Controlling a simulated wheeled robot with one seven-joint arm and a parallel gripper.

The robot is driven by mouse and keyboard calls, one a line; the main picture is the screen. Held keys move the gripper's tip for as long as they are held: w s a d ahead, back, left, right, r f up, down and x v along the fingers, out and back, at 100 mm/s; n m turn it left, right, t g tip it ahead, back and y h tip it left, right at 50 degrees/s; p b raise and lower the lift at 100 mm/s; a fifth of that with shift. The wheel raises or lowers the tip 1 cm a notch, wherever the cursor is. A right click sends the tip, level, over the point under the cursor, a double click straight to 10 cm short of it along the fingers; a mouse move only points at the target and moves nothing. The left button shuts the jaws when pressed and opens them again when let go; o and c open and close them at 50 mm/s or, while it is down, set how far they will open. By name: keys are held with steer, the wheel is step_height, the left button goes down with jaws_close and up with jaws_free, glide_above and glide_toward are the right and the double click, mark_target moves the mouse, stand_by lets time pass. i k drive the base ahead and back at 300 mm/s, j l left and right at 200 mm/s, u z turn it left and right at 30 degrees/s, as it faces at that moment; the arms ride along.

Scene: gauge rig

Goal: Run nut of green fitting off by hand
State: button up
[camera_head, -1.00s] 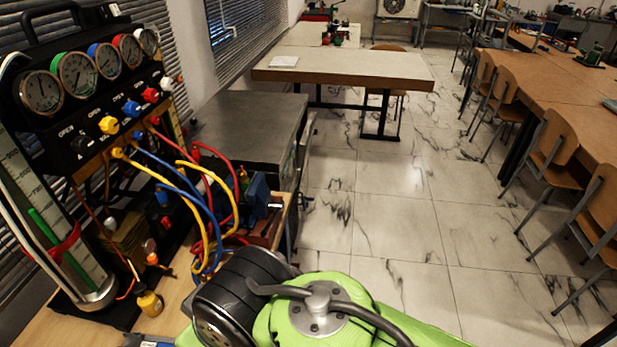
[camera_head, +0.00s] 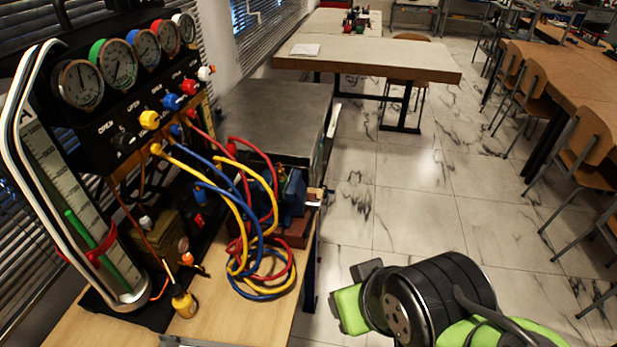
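The gauge rig (camera_head: 122,140) stands at the left on the wooden bench, with a row of round gauges and coloured valve knobs. One gauge (camera_head: 118,64) has a green rim. Yellow, blue and red hoses (camera_head: 262,262) loop down from the rig to the bench top. A small green part (camera_head: 283,174) shows behind the blue vise (camera_head: 292,200); it is too small to tell whether it is the green fitting, and no nut can be made out. My green and black arm links show at the lower right, beyond the bench edge.
A small yellow bottle (camera_head: 184,303) stands on the bench (camera_head: 222,318) in front of the rig. A grey metal cabinet (camera_head: 270,115) stands behind the vise. The tiled floor (camera_head: 415,215) to the right is open, with chairs and tables farther right.

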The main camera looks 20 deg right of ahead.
mark_target(282, 179)
steer(key=i+l+u, duration=0.65)
steer(key=l+u, duration=0.15)
steer(key=l, duration=0.25)
